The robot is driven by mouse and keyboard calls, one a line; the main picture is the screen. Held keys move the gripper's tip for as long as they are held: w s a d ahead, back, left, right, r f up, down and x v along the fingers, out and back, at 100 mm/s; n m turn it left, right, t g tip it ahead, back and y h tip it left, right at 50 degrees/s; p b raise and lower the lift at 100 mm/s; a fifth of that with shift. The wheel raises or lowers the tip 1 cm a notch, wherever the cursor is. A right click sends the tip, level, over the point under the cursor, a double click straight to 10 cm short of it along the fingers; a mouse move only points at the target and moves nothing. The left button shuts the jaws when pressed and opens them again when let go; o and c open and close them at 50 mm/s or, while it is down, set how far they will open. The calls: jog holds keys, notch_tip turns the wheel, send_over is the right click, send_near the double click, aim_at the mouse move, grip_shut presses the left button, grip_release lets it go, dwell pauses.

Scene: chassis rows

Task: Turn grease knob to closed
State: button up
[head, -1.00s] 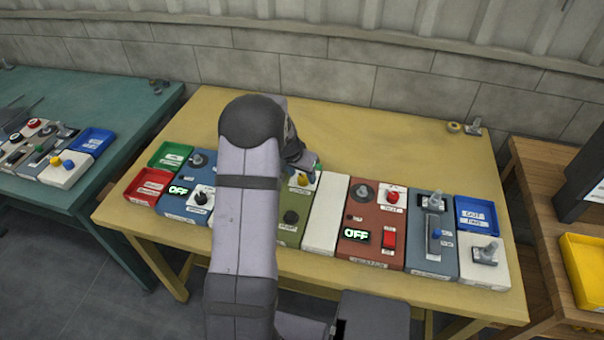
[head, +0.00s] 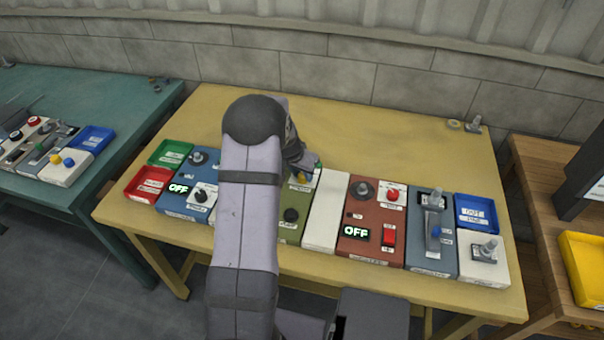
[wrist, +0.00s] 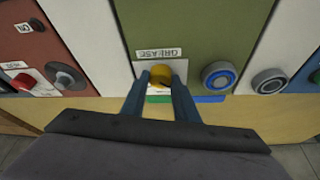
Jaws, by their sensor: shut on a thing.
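The grease knob is a yellow knob (wrist: 161,75) on a white plate of the green panel (wrist: 205,30), beside a label reading GREASE (wrist: 158,54). My gripper (wrist: 160,82) has its two fingers on either side of the knob and is shut on it. In the head view my gripper (head: 303,170) is at the back part of the green panel (head: 288,233), and my arm hides part of that panel. The knob's pointer and the lettering close to the fingers are too hidden to read.
A blue-ringed round knob (wrist: 219,77) sits on the same green panel. A blank white block (head: 326,212) and a red panel (head: 374,220) with an OFF display stand to the right. A blue panel (head: 178,205) is to the left.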

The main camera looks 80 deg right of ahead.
jog(key=shift+f+m+b, duration=0.2)
jog(key=shift+m+b, duration=0.1)
jog(key=shift+b, duration=0.4)
jog(key=shift+w+f+m+g+b, duration=0.1)
jog(key=shift+m+g+b, duration=0.3)
jog(key=shift+b, duration=0.85)
jog(key=m+b, duration=0.2)
jog(key=b, duration=0.1)
jog(key=shift+w+d+g+b, duration=0.1)
jog(key=shift+g+b, duration=0.2)
jog(key=shift+b, duration=0.05)
jog(key=m+y+b, duration=0.1)
jog(key=m+b, duration=0.1)
jog(key=m, duration=0.1)
jog(key=shift+g, duration=0.4)
jog(key=shift+d+r+m+g+y, duration=0.1)
jog(key=shift+r+m+g+y, duration=0.15)
jog(key=shift+m, duration=0.6)
jog(key=shift+r+m+g+y, duration=0.15)
jog(key=shift+m+y, duration=0.2)
jog(key=shift+m, duration=0.5)
jog(key=o, duration=1.1)
jog(key=shift+c, duration=0.2)
